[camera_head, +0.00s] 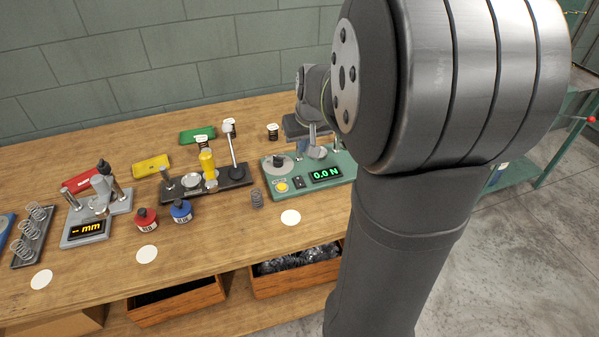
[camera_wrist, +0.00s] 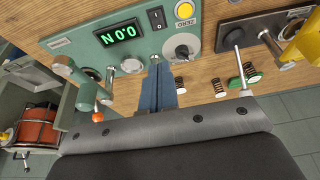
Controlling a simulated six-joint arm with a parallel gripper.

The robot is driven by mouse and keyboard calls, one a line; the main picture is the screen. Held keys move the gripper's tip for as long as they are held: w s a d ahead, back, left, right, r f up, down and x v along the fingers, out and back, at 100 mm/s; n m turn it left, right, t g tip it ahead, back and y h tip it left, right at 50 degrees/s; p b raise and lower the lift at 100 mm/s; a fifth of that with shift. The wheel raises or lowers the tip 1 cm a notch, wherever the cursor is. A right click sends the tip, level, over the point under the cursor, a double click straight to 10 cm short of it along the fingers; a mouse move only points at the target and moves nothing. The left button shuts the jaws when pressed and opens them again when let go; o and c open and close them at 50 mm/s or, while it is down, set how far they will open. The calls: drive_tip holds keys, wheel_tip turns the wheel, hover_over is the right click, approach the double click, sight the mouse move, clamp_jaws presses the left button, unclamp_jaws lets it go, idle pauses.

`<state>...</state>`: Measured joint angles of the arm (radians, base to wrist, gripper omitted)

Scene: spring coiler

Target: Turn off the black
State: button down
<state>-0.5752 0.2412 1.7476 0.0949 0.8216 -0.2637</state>
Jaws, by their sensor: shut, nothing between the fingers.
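The green force tester (camera_head: 310,178) stands on the wooden bench with its display (camera_head: 325,174) lit, reading 0.0 N in green. A small black rocker switch (camera_head: 298,182) sits on its panel between the display and a yellow button (camera_head: 282,186). In the wrist view the tester appears upside down, with the black switch (camera_wrist: 157,19) near the top; which side is pressed in is hard to tell. My gripper (camera_wrist: 156,64) shows there as shut blue fingers, empty, over the tester, apart from the switch.
A black-based press with a yellow part (camera_head: 208,165) stands left of the tester.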

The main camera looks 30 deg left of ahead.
drive_tip(key=shift+f, duration=0.1)
approach(298, 178)
drive_tip(key=x, duration=0.5)
drive_tip(key=shift+w+a, duration=0.1)
drive_tip(key=shift+x, duration=0.75)
drive_tip(key=shift+f, duration=0.25)
drive_tip(key=shift+s+d, duration=0.65)
